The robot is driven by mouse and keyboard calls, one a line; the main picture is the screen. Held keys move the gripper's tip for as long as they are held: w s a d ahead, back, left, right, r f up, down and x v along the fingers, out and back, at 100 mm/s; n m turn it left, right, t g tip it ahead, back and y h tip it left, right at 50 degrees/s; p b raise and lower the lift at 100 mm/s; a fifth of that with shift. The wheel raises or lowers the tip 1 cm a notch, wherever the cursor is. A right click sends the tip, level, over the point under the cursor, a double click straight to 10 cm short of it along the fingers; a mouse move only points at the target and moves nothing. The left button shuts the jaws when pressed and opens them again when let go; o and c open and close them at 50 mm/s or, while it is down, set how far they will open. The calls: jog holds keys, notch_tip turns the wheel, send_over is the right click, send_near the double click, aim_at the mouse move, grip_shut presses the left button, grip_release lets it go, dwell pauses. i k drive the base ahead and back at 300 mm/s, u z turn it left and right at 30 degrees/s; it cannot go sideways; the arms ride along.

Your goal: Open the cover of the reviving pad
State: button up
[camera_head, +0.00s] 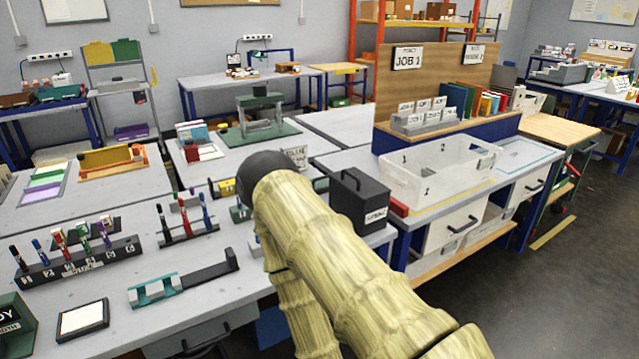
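No thing here is clearly readable as the reviving pad. A flat white pad in a dark frame (82,320) lies at the front left of the grey table, with its pale face showing. A black lidded box (360,200) with a handle on top and a white label, too small to read surely, stands right of my arm; its lid looks shut. My bamboo-patterned arm rises from the bottom right to a dark rounded joint at the middle and hides part of the table. My gripper is not visible.
A black rack of several upright pens (80,262) stands at the left, with a smaller pen rack (188,232) behind it. A teal-and-black holder (183,280) lies in front. A clear bin (436,170) stands at the right. Bare table shows between the racks and the holder.

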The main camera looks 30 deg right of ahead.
aim_at(321, 182)
jog(key=k, duration=0.45)
jog(key=z, duration=0.95)
jog(key=i, duration=0.15)
jog(key=u, duration=0.25)
